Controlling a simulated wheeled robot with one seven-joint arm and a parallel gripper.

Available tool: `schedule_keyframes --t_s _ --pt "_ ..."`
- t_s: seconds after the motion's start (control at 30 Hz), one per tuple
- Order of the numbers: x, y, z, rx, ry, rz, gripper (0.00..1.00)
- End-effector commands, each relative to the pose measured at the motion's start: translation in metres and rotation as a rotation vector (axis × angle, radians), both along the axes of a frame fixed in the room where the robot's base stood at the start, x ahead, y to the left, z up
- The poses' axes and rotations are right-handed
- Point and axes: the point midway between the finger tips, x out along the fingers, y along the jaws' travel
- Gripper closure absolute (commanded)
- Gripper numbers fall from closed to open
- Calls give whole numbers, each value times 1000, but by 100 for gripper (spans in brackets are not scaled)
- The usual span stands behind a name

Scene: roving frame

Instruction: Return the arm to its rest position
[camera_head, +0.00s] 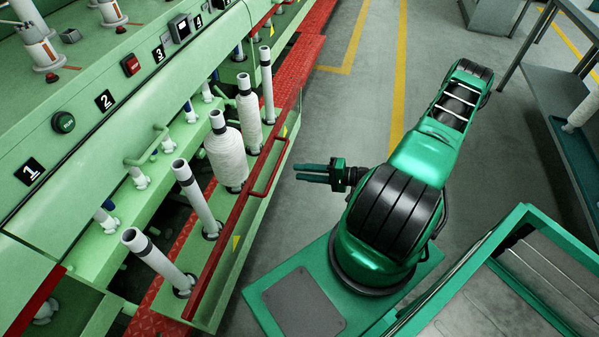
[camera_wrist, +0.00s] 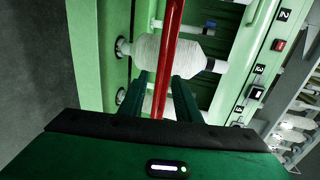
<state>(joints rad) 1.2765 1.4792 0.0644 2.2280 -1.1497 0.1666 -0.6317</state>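My gripper (camera_head: 298,172) is at the end of my green and black arm (camera_head: 420,155), beside the green spinning machine. Its two dark green fingers point left, toward the machine's red rail (camera_head: 262,192). The fingers are apart with nothing between them in the head view. In the wrist view my gripper (camera_wrist: 160,78) shows the same two fingers apart. The red rail (camera_wrist: 173,30) and a white wound bobbin (camera_wrist: 185,53) show beyond them. The arm is bent, with its elbow up and right of the gripper; part of the forearm is hidden.
The machine (camera_head: 90,100) carries several spindles; wound bobbins (camera_head: 226,155) stand behind the rail. A green-framed metal-topped unit (camera_head: 520,285) is at lower right. A grey table (camera_head: 570,125) stands at right. Grey floor (camera_head: 340,110) with yellow lines is clear beyond my arm.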

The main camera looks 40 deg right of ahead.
Motion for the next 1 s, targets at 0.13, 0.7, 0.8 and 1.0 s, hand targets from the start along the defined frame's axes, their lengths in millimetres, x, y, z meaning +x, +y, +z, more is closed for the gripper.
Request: schedule_keyframes --t_s 0.13,0.7,0.8,1.0 --pt "0 0 0 0 0 0 70" --pt "-11 6 19 -107 83 193 70" --pt "-18 7 29 -161 132 281 70" --pt "-33 5 52 -275 237 431 70"
